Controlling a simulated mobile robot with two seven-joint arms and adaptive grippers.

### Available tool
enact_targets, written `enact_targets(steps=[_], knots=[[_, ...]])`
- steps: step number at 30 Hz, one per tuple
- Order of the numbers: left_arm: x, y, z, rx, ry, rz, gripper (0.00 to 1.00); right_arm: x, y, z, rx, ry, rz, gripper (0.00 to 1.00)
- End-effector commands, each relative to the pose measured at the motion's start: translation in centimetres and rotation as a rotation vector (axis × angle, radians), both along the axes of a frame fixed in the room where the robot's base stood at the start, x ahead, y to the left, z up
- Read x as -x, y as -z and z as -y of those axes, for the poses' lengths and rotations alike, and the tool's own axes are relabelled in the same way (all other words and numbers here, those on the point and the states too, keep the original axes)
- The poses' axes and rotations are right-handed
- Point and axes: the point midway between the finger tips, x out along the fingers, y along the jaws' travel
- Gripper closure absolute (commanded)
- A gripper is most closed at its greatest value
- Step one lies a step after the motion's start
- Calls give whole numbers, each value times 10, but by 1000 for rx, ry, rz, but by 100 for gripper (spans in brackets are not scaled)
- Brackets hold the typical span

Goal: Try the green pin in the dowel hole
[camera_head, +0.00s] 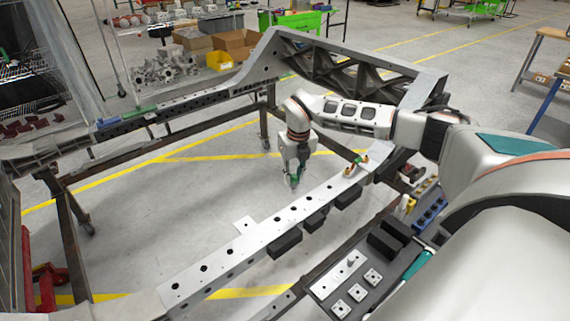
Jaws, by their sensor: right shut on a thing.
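I cannot tell whether the pin touches the rail or is in a hole. The near rail (262,243) is light grey and has a row of dark round holes along its top. One dark hole (204,268) shows clearly toward its lower-left end. The dowel hole under the gripper is not clearly visible. My left gripper is out of view.
Brass-coloured fittings (357,163) stand on the rail right of the gripper. Black blocks (285,243) hang along its near side. A parts tray (357,285) with white square pieces lies at the lower right. The far rail (185,99) and open floor lie beyond.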

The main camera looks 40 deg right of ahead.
Motion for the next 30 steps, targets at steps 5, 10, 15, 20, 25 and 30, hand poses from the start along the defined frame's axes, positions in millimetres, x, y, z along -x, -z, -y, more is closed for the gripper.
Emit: enact_targets(steps=[5, 10, 15, 20, 25, 30], knots=[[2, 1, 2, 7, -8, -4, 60, 1, 10, 4, 1, -26, 2, 100], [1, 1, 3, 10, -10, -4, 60, 1, 17, 4, 1, -26, 2, 100], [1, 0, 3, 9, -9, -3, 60, 1, 30, 4, 2, -23, 0, 100], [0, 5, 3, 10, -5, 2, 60, 1, 45, 4, 1, -24, 2, 100], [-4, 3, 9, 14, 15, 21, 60, 1, 59, 4, 1, -23, 2, 100], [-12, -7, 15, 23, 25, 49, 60, 1, 65, 4, 1, -23, 3, 100]])
